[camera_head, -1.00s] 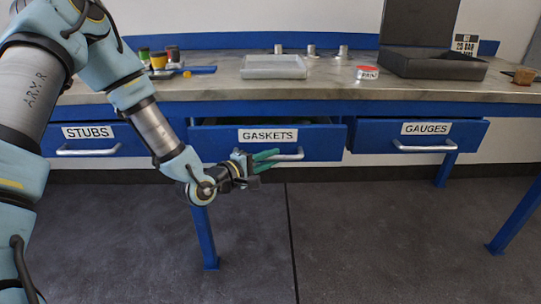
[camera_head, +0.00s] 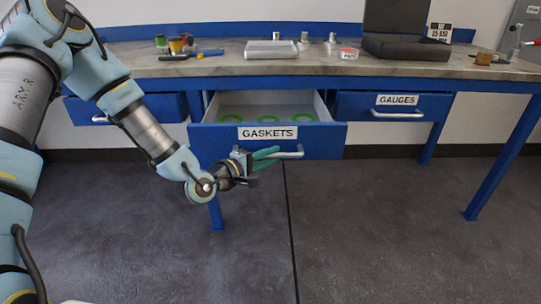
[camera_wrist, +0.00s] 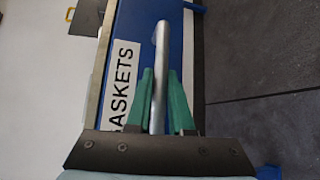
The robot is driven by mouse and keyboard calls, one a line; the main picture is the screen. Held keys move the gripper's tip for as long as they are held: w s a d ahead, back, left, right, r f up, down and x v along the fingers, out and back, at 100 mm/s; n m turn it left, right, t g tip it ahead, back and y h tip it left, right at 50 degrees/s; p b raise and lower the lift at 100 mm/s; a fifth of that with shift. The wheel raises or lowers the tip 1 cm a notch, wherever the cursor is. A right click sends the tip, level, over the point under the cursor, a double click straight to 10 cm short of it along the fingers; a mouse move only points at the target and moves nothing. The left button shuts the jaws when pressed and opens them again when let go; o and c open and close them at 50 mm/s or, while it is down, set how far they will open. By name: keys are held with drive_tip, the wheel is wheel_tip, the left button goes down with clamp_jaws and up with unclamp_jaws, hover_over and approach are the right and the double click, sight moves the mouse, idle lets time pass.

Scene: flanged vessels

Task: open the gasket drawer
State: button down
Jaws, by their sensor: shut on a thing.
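The gasket drawer (camera_head: 222,145) is blue with a white GASKETS label (camera_head: 267,133) and stands pulled out from the bench in the head view. Several green ring gaskets (camera_head: 270,115) lie inside it. My gripper (camera_head: 268,158) is at the drawer's front and shut on the silver bar handle (camera_head: 291,154). In the wrist view the handle (camera_wrist: 161,60) runs between the two green fingers (camera_wrist: 162,105), next to the label (camera_wrist: 122,85). The handle's left part is hidden behind my gripper in the head view.
The gauges drawer (camera_head: 350,106) is to the right, and another drawer (camera_head: 90,108) is partly behind my arm on the left. A tray (camera_head: 271,49), a small labelled tin (camera_head: 348,53) and an open black case (camera_head: 405,47) stand on the bench (camera_head: 215,65). The floor in front is clear.

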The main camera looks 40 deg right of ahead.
drive_tip(key=shift+s+a, duration=0.2)
drive_tip(key=c, duration=0.8)
unclamp_jaws()
drive_tip(key=s+a+r, duration=0.1)
drive_tip(key=a, duration=0.9)
drive_tip(key=shift+a+r, duration=0.25)
drive_tip(key=shift+a, duration=0.05)
drive_tip(key=shift+w, duration=0.1)
